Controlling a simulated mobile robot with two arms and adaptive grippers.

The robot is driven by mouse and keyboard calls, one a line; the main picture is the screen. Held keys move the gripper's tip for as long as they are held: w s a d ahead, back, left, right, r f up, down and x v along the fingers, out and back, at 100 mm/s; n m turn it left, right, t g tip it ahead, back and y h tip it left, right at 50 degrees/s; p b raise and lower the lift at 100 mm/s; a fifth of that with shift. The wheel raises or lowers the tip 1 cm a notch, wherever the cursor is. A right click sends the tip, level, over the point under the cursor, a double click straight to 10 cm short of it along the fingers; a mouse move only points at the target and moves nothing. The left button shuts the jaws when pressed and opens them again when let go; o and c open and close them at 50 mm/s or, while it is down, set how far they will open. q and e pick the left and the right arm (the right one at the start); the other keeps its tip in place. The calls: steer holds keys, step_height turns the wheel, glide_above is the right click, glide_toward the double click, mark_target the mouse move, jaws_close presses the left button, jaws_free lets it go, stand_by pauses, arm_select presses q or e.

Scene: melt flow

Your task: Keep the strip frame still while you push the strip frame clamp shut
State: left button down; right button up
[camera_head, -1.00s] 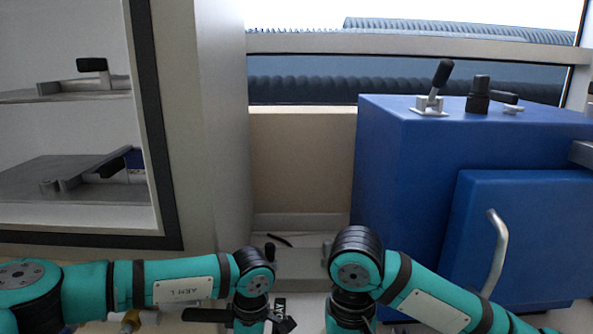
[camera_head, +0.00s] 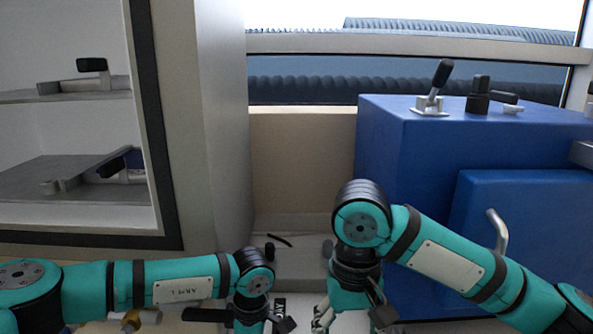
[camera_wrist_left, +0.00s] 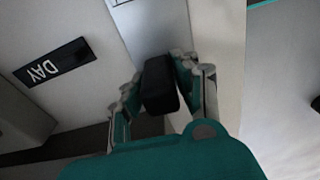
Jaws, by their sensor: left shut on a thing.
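My left gripper (camera_wrist_left: 160,84) is shut on a black block-shaped grip (camera_wrist_left: 159,92) in the left wrist view. A pale grey bar (camera_wrist_left: 158,28) runs beyond the grip; I cannot tell whether these belong to the strip frame or its clamp. In the head view my left wrist is at the bottom centre, and its fingertips are hidden. My right gripper (camera_head: 350,318) points down to the right of it, partly cut off by the bottom edge. Its jaw state is unclear, and no contact with the clamp can be made out.
A blue cabinet (camera_head: 400,170) with black levers on top stands at right. At left, an open white cabinet holds grey plates with black-handled clamps (camera_head: 92,66). A grey ledge (camera_head: 300,265) lies behind my wrists.

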arm_select(q)
steer(key=c, duration=0.9)
jaws_free()
